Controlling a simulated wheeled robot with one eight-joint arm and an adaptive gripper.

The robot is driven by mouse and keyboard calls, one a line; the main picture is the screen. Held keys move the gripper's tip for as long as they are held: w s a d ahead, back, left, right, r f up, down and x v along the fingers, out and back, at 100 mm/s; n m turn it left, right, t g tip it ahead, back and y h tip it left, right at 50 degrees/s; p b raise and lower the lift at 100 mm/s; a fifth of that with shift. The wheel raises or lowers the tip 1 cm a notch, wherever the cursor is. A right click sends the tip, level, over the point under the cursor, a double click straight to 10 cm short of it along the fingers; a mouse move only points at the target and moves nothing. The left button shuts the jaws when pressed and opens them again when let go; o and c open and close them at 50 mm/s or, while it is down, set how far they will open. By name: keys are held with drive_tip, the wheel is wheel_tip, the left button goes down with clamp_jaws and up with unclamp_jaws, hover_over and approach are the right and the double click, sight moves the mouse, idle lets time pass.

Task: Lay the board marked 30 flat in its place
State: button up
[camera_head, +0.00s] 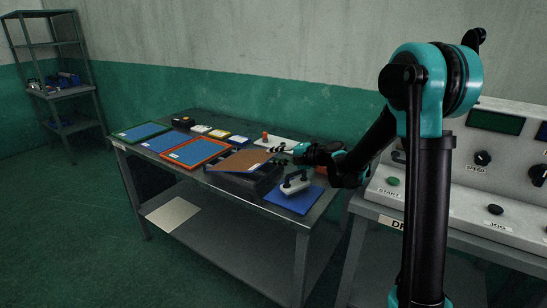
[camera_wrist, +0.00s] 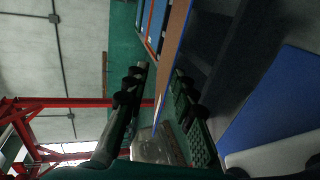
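My gripper (camera_head: 281,150) is at the board's far right corner. In the wrist view my gripper (camera_wrist: 158,78) has its fingers apart, with the brown board's edge (camera_wrist: 173,45) between them. A gap shows between the left finger and the board; contact on the right side is unclear. An orange-framed blue panel (camera_head: 225,150), a blue panel (camera_head: 168,141) and a green-framed panel (camera_head: 121,133) lie flat to the left.
A blue plate (camera_head: 300,205) bearing a grey handled block (camera_head: 295,182) sits at the bench's front right. Small yellow-and-white items (camera_head: 238,140) and a white plate with an orange knob (camera_head: 265,137) are behind. A control console (camera_head: 480,200) stands at right.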

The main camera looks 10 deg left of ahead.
drive_tip(key=o, duration=0.3)
drive_tip(key=shift+d+f, duration=0.1)
drive_tip(key=shift+d, duration=0.05)
drive_tip(key=shift+o, duration=0.2)
